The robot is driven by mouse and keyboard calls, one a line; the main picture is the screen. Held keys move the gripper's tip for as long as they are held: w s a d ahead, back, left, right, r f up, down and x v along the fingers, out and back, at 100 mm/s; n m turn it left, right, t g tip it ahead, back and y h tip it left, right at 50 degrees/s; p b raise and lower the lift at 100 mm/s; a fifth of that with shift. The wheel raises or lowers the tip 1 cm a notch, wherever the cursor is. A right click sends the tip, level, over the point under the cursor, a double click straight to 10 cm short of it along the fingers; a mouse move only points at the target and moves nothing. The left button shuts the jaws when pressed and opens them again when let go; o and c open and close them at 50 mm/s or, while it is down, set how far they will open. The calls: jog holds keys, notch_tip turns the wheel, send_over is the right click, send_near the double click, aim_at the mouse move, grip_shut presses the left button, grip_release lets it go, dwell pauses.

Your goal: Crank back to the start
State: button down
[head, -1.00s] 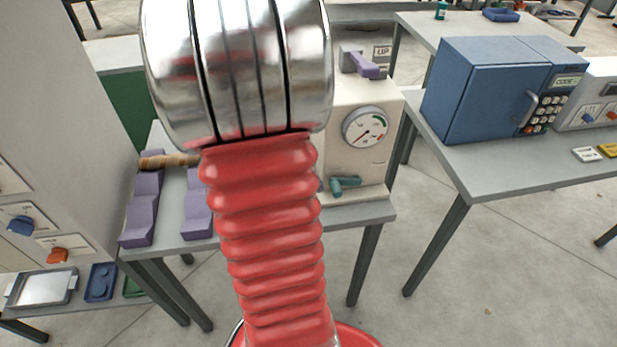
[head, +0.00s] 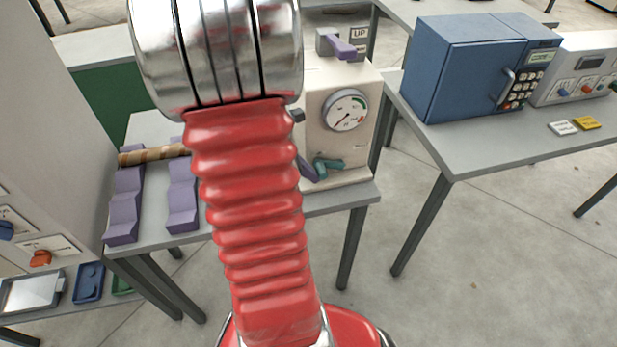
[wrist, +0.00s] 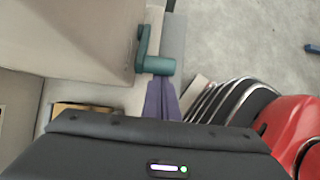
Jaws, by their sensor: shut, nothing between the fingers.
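The winder (head: 335,78) is a cream box with a round dial gauge (head: 345,110) on its front. A teal crank (head: 328,165) sits low on that front, and its needle gauge is above it. In the wrist view the crank (wrist: 143,48) shows an arm along the box and a stubby knob toward me. My gripper (head: 308,169) has dark purple fingers, shut and empty, just beside the crank in the head view. In the wrist view the gripper (wrist: 162,95) ends right at the knob; I cannot tell whether they touch. My arm hides part of the winder.
A purple lever (head: 342,48) by an UP sign tops the winder. A striped rod (head: 155,153) lies across purple V-shaped stands (head: 126,190) to the left. A blue keypad box (head: 465,70) stands on the right table. Floor between the tables is clear.

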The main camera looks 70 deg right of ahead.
jog(key=shift+r, duration=0.15)
jog(key=s+d+r+v, duration=0.1)
jog(key=v, duration=0.8)
jog(key=shift+r, duration=0.3)
jog(key=shift+s+a, duration=0.1)
jog(key=shift+a, duration=0.05)
jog(key=w+a+r+m+t, duration=0.2)
jog(key=w+a+r+t, duration=0.1)
jog(key=w+a, duration=0.55)
jog(key=w+a+r+m+t, duration=0.1)
jog(key=w+a+r+t, duration=0.15)
jog(key=w+a, duration=0.55)
jog(key=a+r+m+t+y, duration=0.1)
jog(key=a+r+t, duration=0.1)
jog(key=a, duration=0.9)
jog(key=w+a+r+m+t+y, duration=0.1)
jog(key=a+m+t+y, duration=0.1)
jog(key=a, duration=1)
jog(key=shift+w+r+t, duration=0.25)
jog(key=shift+r+t, duration=0.15)
jog(key=shift+t, duration=0.45)
jog(key=c, duration=2.5)
grip_release()
